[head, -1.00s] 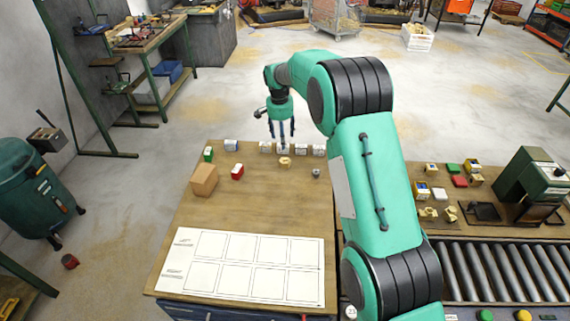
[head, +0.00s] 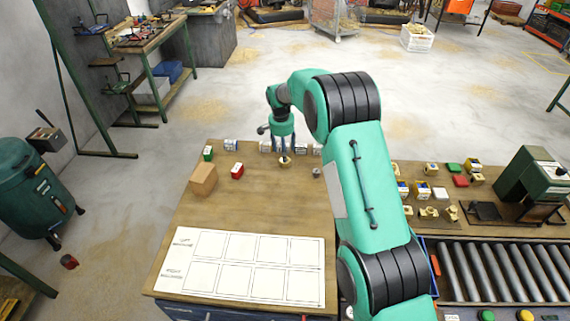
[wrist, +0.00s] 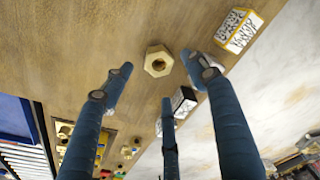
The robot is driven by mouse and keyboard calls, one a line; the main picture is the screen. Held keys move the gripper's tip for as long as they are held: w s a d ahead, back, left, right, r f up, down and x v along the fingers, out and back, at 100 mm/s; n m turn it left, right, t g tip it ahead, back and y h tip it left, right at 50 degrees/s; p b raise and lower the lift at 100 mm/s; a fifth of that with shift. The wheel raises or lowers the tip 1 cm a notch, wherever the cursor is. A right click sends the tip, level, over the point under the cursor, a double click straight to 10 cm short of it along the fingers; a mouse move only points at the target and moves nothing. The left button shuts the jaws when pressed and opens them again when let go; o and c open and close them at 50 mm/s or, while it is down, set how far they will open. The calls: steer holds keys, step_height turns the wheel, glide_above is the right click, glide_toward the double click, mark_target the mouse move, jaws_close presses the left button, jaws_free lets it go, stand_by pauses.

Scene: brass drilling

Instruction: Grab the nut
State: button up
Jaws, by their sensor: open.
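The brass nut (wrist: 158,61) lies flat on the wooden table (head: 240,205), its hole facing up, in the wrist view. In the head view the nut (head: 285,162) is near the table's back edge, partly covered by a finger. My gripper (wrist: 163,87) is open and empty, with three blue fingers spread apart. In the head view my gripper (head: 284,150) is above the nut, with its fingertips close to it. I cannot tell whether any finger touches the nut.
Small printed boxes stand along the back edge, including a white and yellow one (wrist: 239,30). A small grey part (head: 316,172) is to the nut's right. A white grid sheet (head: 245,265) lies in front.

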steer(key=shift+f, duration=0.15)
steer(key=shift+w+d+f+b, duration=0.1)
steer(key=shift+f+b, duration=0.1)
steer(key=shift+f, duration=1.05)
steer(key=shift+w+d+f+b, duration=0.1)
steer(key=shift+f+b, duration=0.1)
steer(key=shift+f, duration=1)
steer(key=shift+c, duration=0.2)
jaws_close()
steer(key=shift+r, duration=0.15)
steer(key=shift+w+r+p, duration=0.1)
steer(key=shift+r+p, duration=0.2)
steer(key=shift+r, duration=1.4)
steer(key=s+d, duration=0.1)
steer(key=s, duration=0.4)
steer(key=s+d+r, duration=0.1)
steer(key=s+d, duration=0.1)
steer(key=s, duration=0.3)
steer(key=s+d+p, duration=0.1)
steer(key=s, duration=0.4)
steer(key=shift+s+d+r, duration=0.2)
steer(key=shift+d, duration=0.15)
